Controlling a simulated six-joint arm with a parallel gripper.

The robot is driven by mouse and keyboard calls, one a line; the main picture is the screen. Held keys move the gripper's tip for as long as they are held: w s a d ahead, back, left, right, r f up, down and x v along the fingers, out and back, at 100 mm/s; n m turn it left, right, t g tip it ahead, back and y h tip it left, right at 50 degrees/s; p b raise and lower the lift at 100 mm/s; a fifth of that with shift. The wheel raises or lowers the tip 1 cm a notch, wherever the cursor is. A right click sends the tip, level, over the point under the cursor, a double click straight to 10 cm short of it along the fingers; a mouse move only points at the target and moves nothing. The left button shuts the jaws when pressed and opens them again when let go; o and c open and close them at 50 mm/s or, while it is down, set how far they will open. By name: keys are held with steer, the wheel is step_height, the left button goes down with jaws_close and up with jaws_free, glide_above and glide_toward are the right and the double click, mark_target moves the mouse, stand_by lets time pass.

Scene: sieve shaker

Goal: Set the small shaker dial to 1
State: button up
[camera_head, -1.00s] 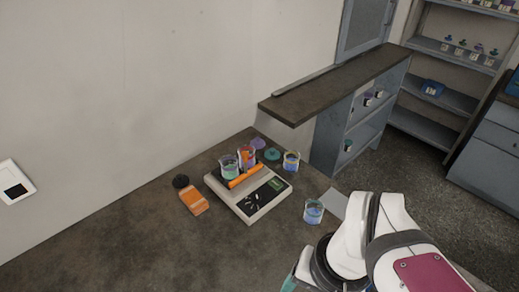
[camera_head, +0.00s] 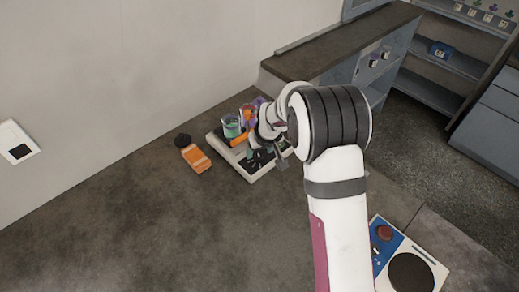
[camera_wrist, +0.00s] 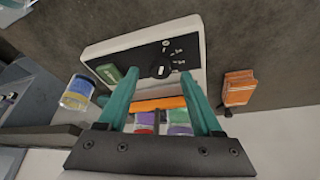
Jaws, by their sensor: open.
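The shaker (camera_head: 257,177) is a pale box with a black front panel; it also shows in the wrist view (camera_wrist: 100,47). In the wrist view a dark round dial (camera_wrist: 160,71) sits on the panel, with small white markings beside it that are too small to read. My gripper (camera_wrist: 159,74) has two teal fingers, open and empty. Its fingertips appear on either side of the dial in that view; I cannot tell how far above the panel they are. A green display (camera_wrist: 108,73) is beside the left finger. In the head view my arm hides much of the panel.
Beakers with coloured contents (camera_head: 231,126) stand behind an orange bar (camera_wrist: 158,103) on the shaker. An orange block (camera_head: 196,158) lies left of it. A blue-and-white device (camera_head: 385,262) is at the lower right. Bare table lies in front and left.

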steer(key=shift+x, duration=1)
jaws_close()
